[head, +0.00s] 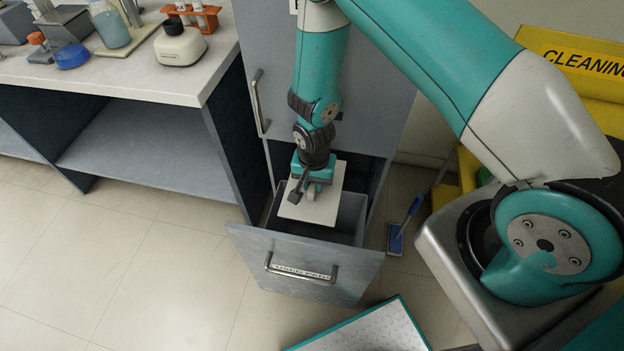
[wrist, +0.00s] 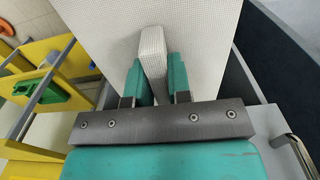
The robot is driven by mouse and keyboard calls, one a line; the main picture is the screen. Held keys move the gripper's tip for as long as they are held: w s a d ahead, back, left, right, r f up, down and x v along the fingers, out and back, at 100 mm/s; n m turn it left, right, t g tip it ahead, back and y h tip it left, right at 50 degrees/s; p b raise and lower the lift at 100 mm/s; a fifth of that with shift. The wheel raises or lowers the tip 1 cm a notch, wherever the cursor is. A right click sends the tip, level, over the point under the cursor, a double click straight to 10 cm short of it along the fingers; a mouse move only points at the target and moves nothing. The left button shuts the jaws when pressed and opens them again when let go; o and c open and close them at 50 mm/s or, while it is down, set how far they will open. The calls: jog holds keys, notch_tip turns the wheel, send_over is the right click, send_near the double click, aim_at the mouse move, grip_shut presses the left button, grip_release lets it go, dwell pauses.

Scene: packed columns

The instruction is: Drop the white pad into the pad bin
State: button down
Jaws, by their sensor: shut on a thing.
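The white pad (head: 298,212) is a flat, pale sheet over the open pad bin (head: 290,251), a grey pull-out drawer with a handle and a small label that is hard to read. My gripper (head: 307,190) points down and is shut on the pad. In the wrist view, the fingers (wrist: 158,80) pinch a raised white strip on the pad's face, and the textured pad (wrist: 205,35) spreads out beyond them. The pad looks tilted within the drawer's opening. Its clearance from the drawer floor cannot be told. Part of the dark drawer interior shows beside it.
The grey cabinet (head: 385,85) rises behind the drawer. A lab bench (head: 120,85) with bottles and instruments stands at left. A yellow cleaning cart (head: 575,70) and a blue brush (head: 395,239) are at right. A teal-edged white panel (head: 365,333) is in front. Floor at left is clear.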

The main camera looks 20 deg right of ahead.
jog(key=shift+f, duration=0.2)
jog(key=c, duration=1)
grip_release()
jog(key=shift+r, duration=0.1)
notch_tip(320, 180, up, 17)
jog(key=shift+r+b, duration=0.15)
jog(key=shift+b, duration=0.45)
